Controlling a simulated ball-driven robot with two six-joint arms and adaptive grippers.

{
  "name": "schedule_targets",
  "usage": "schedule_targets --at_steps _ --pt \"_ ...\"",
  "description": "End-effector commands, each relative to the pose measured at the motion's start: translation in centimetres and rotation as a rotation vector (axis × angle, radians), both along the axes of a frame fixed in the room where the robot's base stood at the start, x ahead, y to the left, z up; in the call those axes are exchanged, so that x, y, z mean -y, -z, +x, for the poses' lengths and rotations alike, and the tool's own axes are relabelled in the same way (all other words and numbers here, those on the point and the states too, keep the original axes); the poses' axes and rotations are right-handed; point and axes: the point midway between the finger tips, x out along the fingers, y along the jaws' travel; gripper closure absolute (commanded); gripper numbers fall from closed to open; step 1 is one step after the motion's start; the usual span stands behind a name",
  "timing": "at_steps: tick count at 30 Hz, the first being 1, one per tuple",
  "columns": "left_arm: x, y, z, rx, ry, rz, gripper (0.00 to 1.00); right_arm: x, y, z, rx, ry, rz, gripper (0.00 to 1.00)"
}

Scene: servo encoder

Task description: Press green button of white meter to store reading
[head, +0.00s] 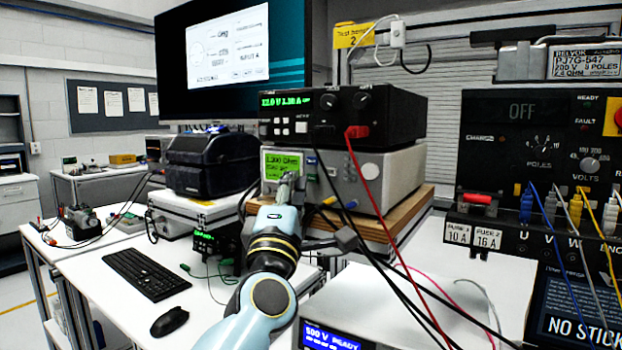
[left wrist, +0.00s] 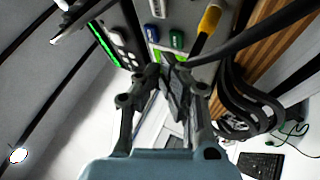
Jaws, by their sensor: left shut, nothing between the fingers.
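The white meter (head: 345,182) stands on a wooden shelf under a black power supply. Its lit green display (head: 283,164) reads about 1.200 Ohm. In the left wrist view, a green button (left wrist: 177,39) sits beside a blue button (left wrist: 153,33) on the meter's front panel, near the display. My left gripper (head: 288,186) is shut and empty, its tips in front of the display's lower part. In the left wrist view the shut fingertips (left wrist: 172,64) lie just below the green button. I cannot tell whether they touch the panel. My right gripper is not in view.
A yellow plug (left wrist: 208,20) and a black cable sit close beside the green button. Red and black leads hang in front of the meter from the black power supply (head: 340,115). A keyboard (head: 146,274) and mouse (head: 169,321) lie on the white bench to the left.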

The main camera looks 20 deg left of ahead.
Motion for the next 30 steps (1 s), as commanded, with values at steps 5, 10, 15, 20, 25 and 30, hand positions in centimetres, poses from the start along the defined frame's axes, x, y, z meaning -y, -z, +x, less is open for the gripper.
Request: schedule_targets --at_steps 5,10,15,20,25,30 --pt "-0.3 0.0 -2.1 -0.002 0.0 0.0 1.0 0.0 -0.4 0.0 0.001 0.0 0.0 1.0" --pt "-0.6 0.0 -3.9 -0.002 0.0 0.0 1.0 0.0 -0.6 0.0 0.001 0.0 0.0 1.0" --pt "-0.7 0.0 -5.1 -0.001 0.0 0.001 1.0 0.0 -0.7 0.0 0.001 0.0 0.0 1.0" --pt "-0.7 0.0 -5.3 0.0 0.0 0.001 1.0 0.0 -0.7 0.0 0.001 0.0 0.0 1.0" --pt "-0.7 0.0 -5.3 0.0 0.0 0.0 1.0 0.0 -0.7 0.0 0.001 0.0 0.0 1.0" --pt "-0.7 0.0 -5.3 0.0 0.0 0.0 1.0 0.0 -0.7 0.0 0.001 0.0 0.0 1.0"
